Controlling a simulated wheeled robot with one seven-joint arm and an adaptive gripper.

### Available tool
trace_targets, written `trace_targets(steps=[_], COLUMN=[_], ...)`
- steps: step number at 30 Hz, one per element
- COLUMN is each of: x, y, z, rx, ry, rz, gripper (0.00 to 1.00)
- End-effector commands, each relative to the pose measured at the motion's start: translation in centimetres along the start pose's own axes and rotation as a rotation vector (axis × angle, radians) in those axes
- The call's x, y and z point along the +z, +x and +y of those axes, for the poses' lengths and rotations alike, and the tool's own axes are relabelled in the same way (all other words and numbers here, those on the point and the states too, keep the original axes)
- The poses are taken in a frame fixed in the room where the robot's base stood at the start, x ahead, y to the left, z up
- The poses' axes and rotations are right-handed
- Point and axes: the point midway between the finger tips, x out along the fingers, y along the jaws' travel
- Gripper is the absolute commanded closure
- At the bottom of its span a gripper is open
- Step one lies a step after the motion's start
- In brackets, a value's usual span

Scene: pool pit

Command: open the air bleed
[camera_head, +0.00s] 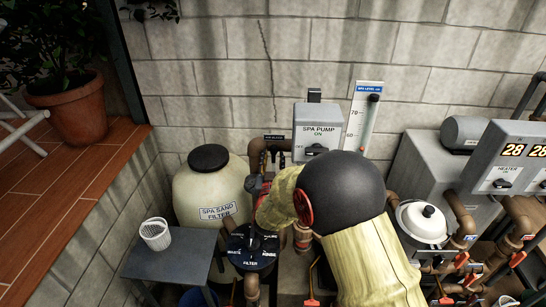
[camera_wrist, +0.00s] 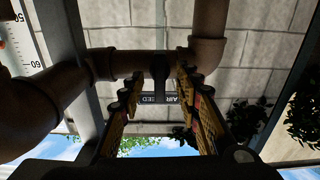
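The air bleed shows in the wrist view as a small dark handle (camera_wrist: 160,68) on a brown pipe. Its label (camera_wrist: 160,98), partly hidden by the handle, appears upside down behind it. My gripper (camera_wrist: 160,76) is open, with one finger on each side of the handle. I see gaps between the handle and both fingers, and cannot tell how far the tips reach along it. My arm hides most of the gripper there.
Brown pipes (camera_wrist: 208,40) run close around the fingers. In the head view, the spa pump box (camera_head: 318,132) and level gauge (camera_head: 366,115) are to the right, the sand filter (camera_head: 205,190) to the left. A grey table (camera_head: 170,262) holds a white basket (camera_head: 155,234).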

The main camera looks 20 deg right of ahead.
Motion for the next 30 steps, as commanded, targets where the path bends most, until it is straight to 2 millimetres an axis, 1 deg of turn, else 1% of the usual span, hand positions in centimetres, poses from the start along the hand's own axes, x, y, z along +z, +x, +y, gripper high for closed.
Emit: trace_targets(steps=[12,16,20,28,30], x=[0.1,0.0,0.0,0.0,0.6], y=[-5.0,-6.3,-6.9,-6.9,-6.9], z=[-0.1,-0.1,0.0,0.0,-0.2], rx=[-0.002,-0.001,-0.001,0.000,-0.007], ry=[0.000,0.000,0.000,0.003,0.012], rz=[0.000,0.000,0.000,0.000,-0.020], gripper=[0.67,0.67,0.67,0.67,0.67])
